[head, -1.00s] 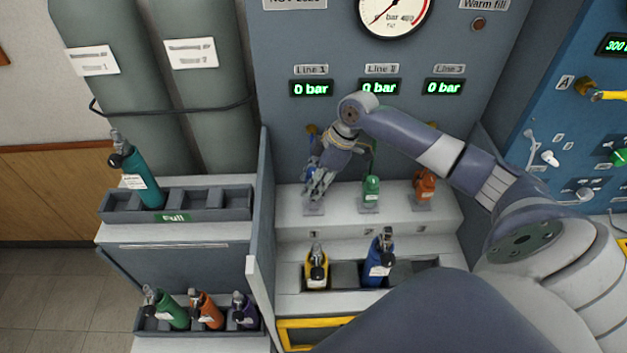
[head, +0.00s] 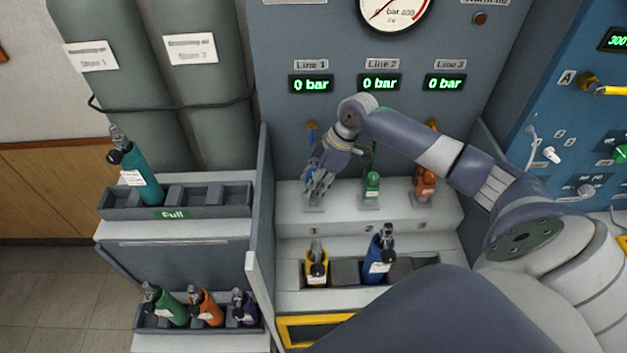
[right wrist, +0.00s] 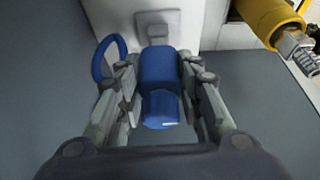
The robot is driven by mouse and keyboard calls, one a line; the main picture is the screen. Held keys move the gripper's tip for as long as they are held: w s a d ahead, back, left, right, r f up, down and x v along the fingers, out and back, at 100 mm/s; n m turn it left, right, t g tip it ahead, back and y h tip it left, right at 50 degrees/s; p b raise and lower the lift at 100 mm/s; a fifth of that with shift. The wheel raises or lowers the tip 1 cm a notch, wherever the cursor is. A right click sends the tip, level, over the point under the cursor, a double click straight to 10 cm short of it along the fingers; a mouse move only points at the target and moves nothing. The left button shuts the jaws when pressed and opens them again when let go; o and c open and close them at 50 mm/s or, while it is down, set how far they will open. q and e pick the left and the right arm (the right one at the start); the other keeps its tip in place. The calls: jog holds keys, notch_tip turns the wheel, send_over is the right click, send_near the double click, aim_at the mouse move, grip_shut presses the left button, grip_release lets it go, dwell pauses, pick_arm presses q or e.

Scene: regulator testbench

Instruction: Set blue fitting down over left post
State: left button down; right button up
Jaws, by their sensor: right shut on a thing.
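My right gripper (head: 317,185) is at the left post position under Line 1, with its fingers pointing down. It is shut on the blue fitting (right wrist: 160,80), which sits between the fingers in the right wrist view. A grey square plate (right wrist: 157,18) shows just beyond the fitting. The plate of the left post (head: 313,207) shows under the gripper in the head view. The post itself is hidden, and I cannot tell whether the fitting touches it. A blue hose (right wrist: 97,58) curves beside the fitting. My left gripper is not in view.
A green fitting (head: 371,187) stands at the middle post and an orange fitting (head: 425,187) at the right post. Yellow (head: 316,268) and blue (head: 377,262) bottles stand in the lower rack. A grey side panel (head: 264,220) borders the bench's left.

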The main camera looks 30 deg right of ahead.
jog(key=shift+f+b, duration=0.4)
jog(key=shift+f, duration=0.7)
jog(key=o, duration=1.3)
jog(key=v, duration=1.2)
jog(key=shift+a+r, duration=0.1)
jog(key=shift+a, duration=0.05)
